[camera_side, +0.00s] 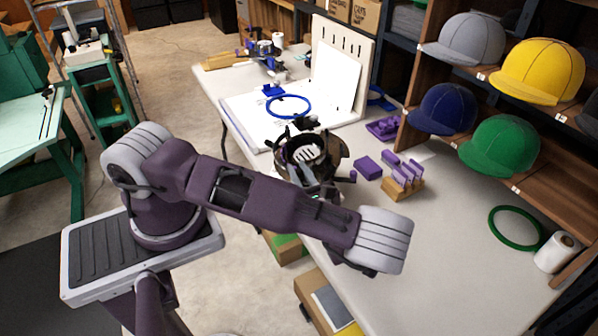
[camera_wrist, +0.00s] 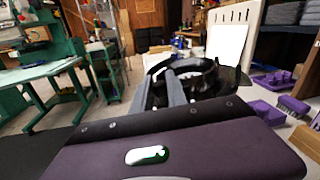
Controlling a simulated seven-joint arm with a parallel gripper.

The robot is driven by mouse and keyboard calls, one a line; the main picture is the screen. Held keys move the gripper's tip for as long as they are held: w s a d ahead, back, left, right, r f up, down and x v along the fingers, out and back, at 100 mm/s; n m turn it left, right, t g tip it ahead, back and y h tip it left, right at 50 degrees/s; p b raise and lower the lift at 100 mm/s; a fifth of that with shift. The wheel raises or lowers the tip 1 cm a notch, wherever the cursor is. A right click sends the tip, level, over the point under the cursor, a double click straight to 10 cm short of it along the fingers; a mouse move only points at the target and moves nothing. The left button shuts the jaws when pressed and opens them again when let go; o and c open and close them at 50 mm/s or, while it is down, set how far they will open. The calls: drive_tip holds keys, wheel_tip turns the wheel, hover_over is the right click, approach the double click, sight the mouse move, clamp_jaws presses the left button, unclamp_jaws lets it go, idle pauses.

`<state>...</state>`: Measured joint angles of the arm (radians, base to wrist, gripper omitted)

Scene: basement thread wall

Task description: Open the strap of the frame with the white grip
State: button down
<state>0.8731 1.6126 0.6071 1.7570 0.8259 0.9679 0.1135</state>
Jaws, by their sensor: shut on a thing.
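The dark round frame (camera_side: 329,148) stands at the near edge of the table on a dark holder. A white ribbed patch, which looks like the white grip (camera_side: 307,153), shows inside its ring. In the wrist view the black ring (camera_wrist: 205,78) is straight ahead, with a small white patch by the fingertips. My gripper (camera_side: 308,168) reaches up to the near side of the frame, its two grey fingers (camera_wrist: 168,78) close together and shut on a part there that looks like the grip. The exact contact and the strap's fastening are hidden.
A second frame station (camera_side: 265,52) stands at the far table end. A blue ring (camera_side: 288,106) lies on a white board beside an upright panel (camera_side: 343,65). Purple blocks (camera_side: 368,167) and a wooden holder (camera_side: 403,188) are right of the frame. Caps (camera_side: 505,143) fill the shelf.

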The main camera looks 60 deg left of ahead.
idle(0.3)
drive_tip(key=s+a+f+m+t+h, duration=0.1)
drive_tip(key=s+a+m+t+h, duration=0.1)
drive_tip(key=s+a+m+t, duration=0.2)
drive_tip(key=s+m+t, duration=0.1)
drive_tip(key=s+t, duration=0.2)
drive_tip(key=shift+s+a+f, duration=0.15)
drive_tip(key=shift+s+a, duration=0.05)
drive_tip(key=c, duration=1.3)
unclamp_jaws()
drive_tip(key=v, duration=0.7)
